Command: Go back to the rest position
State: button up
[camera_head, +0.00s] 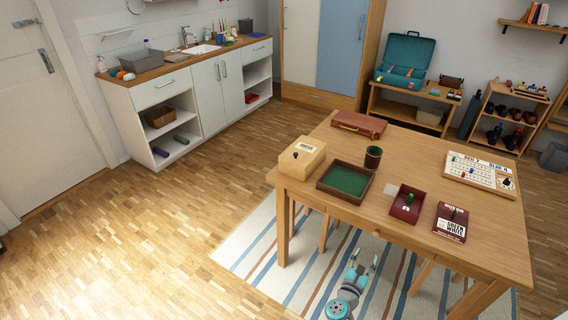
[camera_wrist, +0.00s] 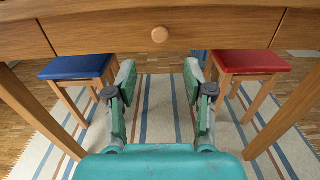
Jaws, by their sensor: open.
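My gripper (camera_head: 364,264) is low in front of the wooden table (camera_head: 416,165), over the striped rug, in the head view. In the wrist view my gripper (camera_wrist: 158,75) has its two fingers spread apart with nothing between them. The table's drawer front (camera_wrist: 110,37) with a round wooden knob (camera_wrist: 160,34) spans the top of the wrist view, beyond and above the fingertips. The drawer looks flush with the table there. The gripper appears apart from the knob.
A blue stool (camera_wrist: 76,67) and a red stool (camera_wrist: 251,62) stand under the table, left and right of the fingers. Table legs flank both sides. A wooden box (camera_head: 302,159) and green-lined tray (camera_head: 346,180) sit on the tabletop. Open floor (camera_head: 150,240) lies to the left.

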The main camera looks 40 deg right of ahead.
jog(key=s+a+r+n+t+y, duration=0.35)
jog(key=s+a+n, duration=0.25)
jog(key=a+n, duration=0.6)
jog(key=s+a+r+n+t+y, duration=0.35)
jog(key=s+a+n+t, duration=0.2)
jog(key=a+n, duration=0.65)
jog(key=s+a+r+n+g+y, duration=0.1)
jog(key=s+a+r+n+y, duration=0.8)
jog(key=n, duration=1.6)
jog(key=s+a+r, duration=0.4)
jog(key=s+r, duration=0.1)
jog(key=s, duration=0.2)
jog(key=shift+a+r+n+y, duration=0.25)
jog(key=shift+a+n+y, duration=0.05)
jog(key=shift+a, duration=0.1)
